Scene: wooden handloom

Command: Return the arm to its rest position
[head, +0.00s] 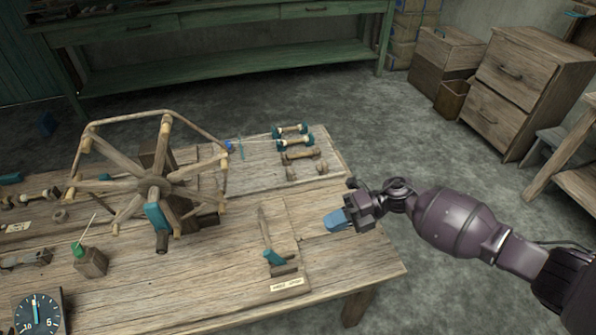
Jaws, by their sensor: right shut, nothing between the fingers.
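My right gripper (338,220) is shut and empty, with its blue fingers together. It shows over the right part of the wooden table (235,285), near the right edge. Its arm comes in from the right. A wooden tool with a teal part (273,257) stands on a small labelled base to the left of the gripper, apart from it. My left gripper is not in view.
A wooden wheel (152,182) stands on the left half of the table. Several bobbins (296,138) sit on a board at the back. A dial (38,312) is at the lower left. A green bench (220,62) and drawers (520,75) stand behind; grey floor lies between.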

